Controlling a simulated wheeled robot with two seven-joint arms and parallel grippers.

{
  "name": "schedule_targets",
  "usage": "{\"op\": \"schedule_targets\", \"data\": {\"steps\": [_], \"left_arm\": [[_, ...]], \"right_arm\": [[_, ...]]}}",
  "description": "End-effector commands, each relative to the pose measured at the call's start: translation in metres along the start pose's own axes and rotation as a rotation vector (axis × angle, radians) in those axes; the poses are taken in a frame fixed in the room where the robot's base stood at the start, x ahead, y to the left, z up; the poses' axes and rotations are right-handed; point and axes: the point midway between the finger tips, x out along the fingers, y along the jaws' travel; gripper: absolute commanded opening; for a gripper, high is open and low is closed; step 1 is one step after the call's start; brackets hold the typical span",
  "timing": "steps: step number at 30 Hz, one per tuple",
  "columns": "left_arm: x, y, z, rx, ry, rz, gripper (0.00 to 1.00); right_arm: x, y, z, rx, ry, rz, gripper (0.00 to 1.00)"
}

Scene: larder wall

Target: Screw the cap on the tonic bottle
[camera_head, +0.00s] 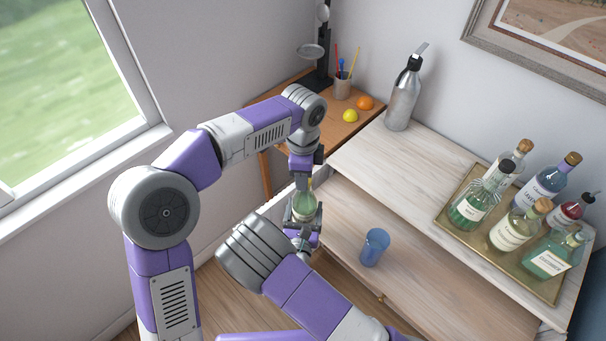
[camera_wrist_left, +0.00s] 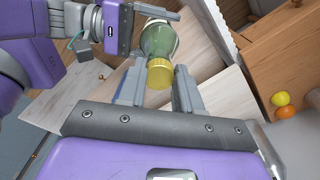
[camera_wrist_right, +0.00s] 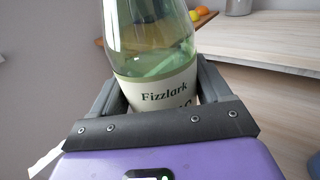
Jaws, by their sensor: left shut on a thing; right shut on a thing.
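The tonic bottle (camera_head: 304,207) is greenish glass and is held in the air in front of the sideboard. Its cream label reads "Fizzlark" in the right wrist view (camera_wrist_right: 165,93). My right gripper (camera_head: 302,226) is shut around the bottle's labelled body. The yellow-gold cap (camera_wrist_left: 160,74) shows at the bottle's mouth end, in line with the neck, between the fingers of my left gripper (camera_wrist_left: 159,88). My left gripper is shut on the cap from above, and also shows in the head view (camera_head: 304,178). The join between cap and neck is too small to judge.
A blue cup (camera_head: 374,247) stands on the sideboard's lower surface (camera_head: 425,285). A brass tray (camera_head: 447,233) with several bottles stands on the upper shelf, with a steel bottle (camera_head: 403,98) at its far end. A corner desk (camera_head: 290,95) bears a lemon and an orange.

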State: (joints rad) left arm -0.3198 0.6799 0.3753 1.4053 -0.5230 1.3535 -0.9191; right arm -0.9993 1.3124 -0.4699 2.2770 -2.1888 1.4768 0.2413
Motion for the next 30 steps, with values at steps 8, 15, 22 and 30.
{"op": "schedule_targets", "data": {"steps": [8, 15, 22, 30], "left_arm": [[0.0003, -0.0036, 0.0, 0.543, 0.001, -0.001, 0.06], [0.0008, -0.0052, -0.0019, 1.021, 0.001, 0.0, 0.06], [0.0007, -0.0063, -0.0041, 1.481, 0.0, -0.001, 0.06], [0.0005, -0.0062, -0.0064, 1.896, -0.002, -0.002, 0.06]], "right_arm": [[0.0003, -0.0001, 0.0011, 0.001, -0.003, -0.001, 0.0], [0.0002, -0.0001, 0.001, 0.001, -0.003, -0.001, 0.0], [0.0002, -0.0001, 0.001, 0.001, -0.003, -0.001, 0.0], [0.0001, -0.0001, 0.0011, 0.001, -0.003, -0.001, 0.0]]}}
